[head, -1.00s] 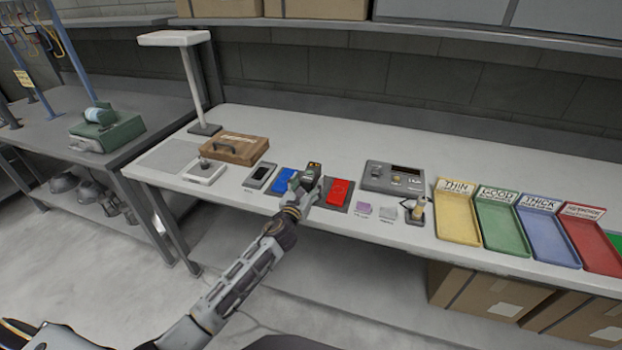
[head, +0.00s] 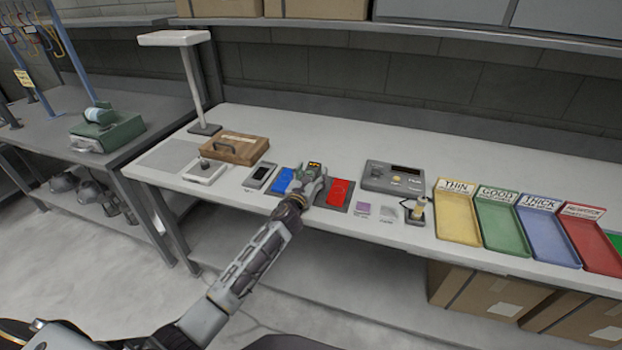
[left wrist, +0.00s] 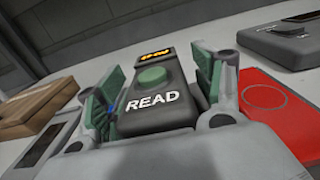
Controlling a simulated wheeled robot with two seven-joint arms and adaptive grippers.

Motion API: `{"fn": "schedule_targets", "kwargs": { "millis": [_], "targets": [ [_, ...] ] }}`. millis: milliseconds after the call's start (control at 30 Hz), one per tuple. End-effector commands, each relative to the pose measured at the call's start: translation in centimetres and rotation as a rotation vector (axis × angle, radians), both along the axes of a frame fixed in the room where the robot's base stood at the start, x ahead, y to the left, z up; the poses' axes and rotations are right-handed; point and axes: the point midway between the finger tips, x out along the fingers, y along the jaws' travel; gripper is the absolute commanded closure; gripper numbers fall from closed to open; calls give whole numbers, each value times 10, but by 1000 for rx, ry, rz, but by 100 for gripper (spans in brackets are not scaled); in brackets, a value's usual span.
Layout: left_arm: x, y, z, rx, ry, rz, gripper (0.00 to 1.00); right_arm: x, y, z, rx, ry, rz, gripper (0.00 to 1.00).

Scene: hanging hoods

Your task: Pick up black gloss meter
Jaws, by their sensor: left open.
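The black gloss meter (head: 314,166), a dark block with a lit orange display, stands on the bench between a blue and a red panel. In the left wrist view the meter (left wrist: 158,112) shows a green round button and the word READ. My left gripper (head: 306,184) is at the meter. Its green-padded fingers, seen in the left wrist view (left wrist: 158,88), are open, one on each side of the meter. I cannot tell whether the pads touch it. The meter's lower part is hidden by the gripper. My right gripper is not in view.
Close by lie the blue panel (head: 283,180), the red panel (head: 339,191) and a small grey device with a dark screen (head: 261,175). A larger grey instrument (head: 393,177) stands to the right, then labelled trays (head: 457,220). The bench behind the meter is clear.

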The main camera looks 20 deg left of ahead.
Motion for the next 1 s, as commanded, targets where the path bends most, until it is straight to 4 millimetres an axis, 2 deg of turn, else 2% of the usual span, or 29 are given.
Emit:
{"fn": "schedule_targets", "kwargs": {
  "millis": [167, 200, 700, 1000],
  "targets": [
    [0, 0, 0, 0, 0, 0, 32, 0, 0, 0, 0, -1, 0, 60],
    [0, 0, 0, 0, 0, 0, 35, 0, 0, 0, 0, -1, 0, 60],
    [0, 0, 2, 0, -3, -1, 99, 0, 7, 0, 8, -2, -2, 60],
    [0, 0, 3, 0, -3, -1, 100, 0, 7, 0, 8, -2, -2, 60]
  ]
}}
